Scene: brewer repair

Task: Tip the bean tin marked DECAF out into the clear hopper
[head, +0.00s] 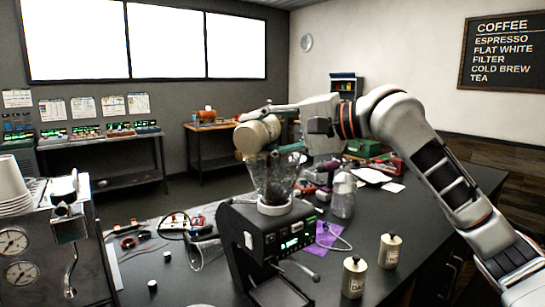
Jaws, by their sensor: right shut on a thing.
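My right gripper (266,114) is shut on a cream tin (256,135), held tilted directly above the clear hopper (277,178). The tin's marking cannot be read from here. The hopper is a see-through funnel on top of the black grinder (266,238). Dark bits show at its top, just under the tin; I cannot tell whether beans are falling. Two more cream tins stand upright on the dark counter: a front one (355,278) with a label partly reading "DA", and one behind it (389,251). My left gripper is out of view.
A steel espresso machine (45,245) with stacked cups (13,185) fills the left front. A clear bottle (343,196) stands right of the hopper, near a purple cloth (326,238). Cables and small parts lie on the counter behind the grinder.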

